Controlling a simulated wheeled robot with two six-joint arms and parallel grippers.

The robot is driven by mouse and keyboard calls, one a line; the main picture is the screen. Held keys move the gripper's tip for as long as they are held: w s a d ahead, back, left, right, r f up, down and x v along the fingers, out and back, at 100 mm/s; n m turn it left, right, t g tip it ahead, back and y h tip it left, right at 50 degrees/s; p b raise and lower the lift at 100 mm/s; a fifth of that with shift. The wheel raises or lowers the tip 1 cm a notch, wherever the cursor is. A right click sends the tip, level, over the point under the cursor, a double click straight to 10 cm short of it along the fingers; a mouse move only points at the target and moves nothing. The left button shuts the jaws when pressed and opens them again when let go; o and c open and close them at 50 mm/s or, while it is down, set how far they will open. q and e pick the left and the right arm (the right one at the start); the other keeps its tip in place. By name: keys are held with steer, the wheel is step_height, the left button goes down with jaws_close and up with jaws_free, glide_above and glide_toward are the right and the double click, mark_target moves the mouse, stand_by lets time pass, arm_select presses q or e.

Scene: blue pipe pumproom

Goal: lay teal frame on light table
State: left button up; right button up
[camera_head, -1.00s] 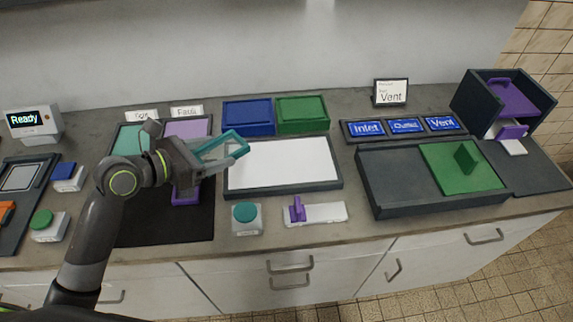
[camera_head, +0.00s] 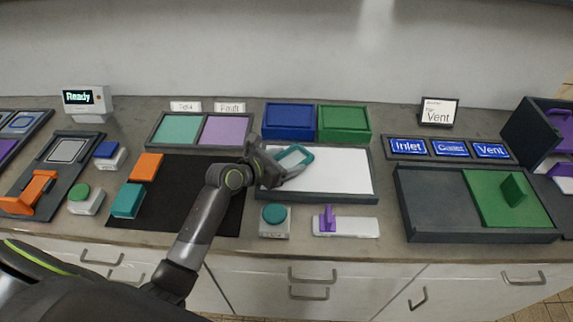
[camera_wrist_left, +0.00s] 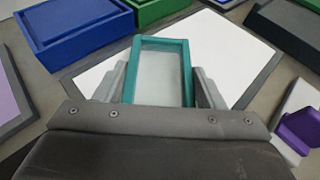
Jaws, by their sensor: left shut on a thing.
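The teal frame (camera_head: 308,153) is a small open rectangle with a teal rim. My left gripper (camera_head: 288,166) is shut on it, at the left part of the light table. In the left wrist view the teal frame (camera_wrist_left: 188,68) sits between the two fingers, over the white surface. The light table (camera_head: 345,172) is a white panel with a dark grey border; it also shows in the left wrist view (camera_wrist_left: 225,52). I cannot tell whether the frame touches the panel. My right gripper is not in view.
A blue box (camera_head: 288,121) and a green box (camera_head: 344,123) stand behind the light table. A teal button (camera_head: 274,215) and a purple-handled slider (camera_head: 328,219) stand in front. A black mat (camera_head: 190,190) with orange and teal blocks lies left. A dark tray (camera_head: 432,200) lies right.

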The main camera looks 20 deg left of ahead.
arm_select(q)
steer(key=shift+f, duration=0.7)
steer(key=o, duration=1)
steer(key=shift+f, duration=0.1)
steer(key=v, duration=1.2)
